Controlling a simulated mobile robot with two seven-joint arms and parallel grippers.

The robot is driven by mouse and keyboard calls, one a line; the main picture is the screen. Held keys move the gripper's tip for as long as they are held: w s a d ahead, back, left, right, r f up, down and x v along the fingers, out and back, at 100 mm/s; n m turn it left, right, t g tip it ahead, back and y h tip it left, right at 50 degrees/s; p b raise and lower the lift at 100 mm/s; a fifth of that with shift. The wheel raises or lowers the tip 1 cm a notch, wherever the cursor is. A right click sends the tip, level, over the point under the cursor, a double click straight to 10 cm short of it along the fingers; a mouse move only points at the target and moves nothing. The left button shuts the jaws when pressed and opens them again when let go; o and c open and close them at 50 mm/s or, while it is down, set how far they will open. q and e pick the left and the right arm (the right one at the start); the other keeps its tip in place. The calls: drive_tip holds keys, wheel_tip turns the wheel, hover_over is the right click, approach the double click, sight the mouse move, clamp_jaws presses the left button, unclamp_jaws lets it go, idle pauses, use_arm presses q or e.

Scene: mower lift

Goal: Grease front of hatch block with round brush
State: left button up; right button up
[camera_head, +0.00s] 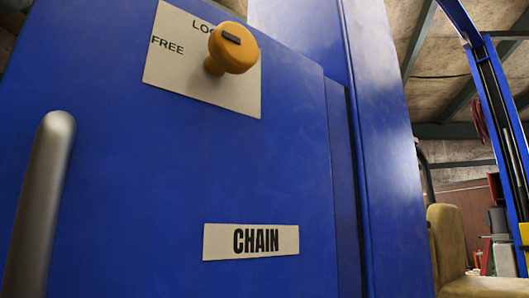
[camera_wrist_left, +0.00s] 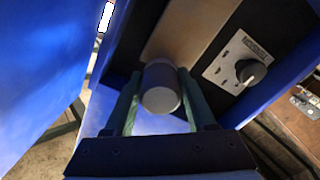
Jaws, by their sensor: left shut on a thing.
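In the left wrist view my left gripper (camera_wrist_left: 160,95) has its two dark green fingers on either side of a grey round-ended cylinder (camera_wrist_left: 161,88), shut on it. I see the cylinder nearly end-on, so I cannot tell whether it is the round brush's handle; no bristles show. A tan strip (camera_wrist_left: 183,30) lies behind it. In the head view a blue panel marked CHAIN (camera_head: 160,170) fills the left and middle. I cannot make out the hatch block for certain in either view. Neither gripper shows in the head view.
The blue panel carries a yellow knob (camera_head: 234,48) on a LOCK/FREE plate and a grey bar (camera_head: 40,205) at left. A black dial (camera_wrist_left: 250,71) sits on a plate right of my left gripper. A worn seat (camera_head: 450,240) and blue post (camera_head: 490,90) stand at right.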

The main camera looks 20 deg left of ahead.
use_arm(q)
wheel_tip(320, 180, down, 11)
drive_tip(key=b, duration=0.6)
drive_tip(key=shift+b, duration=0.35)
idle(0.5)
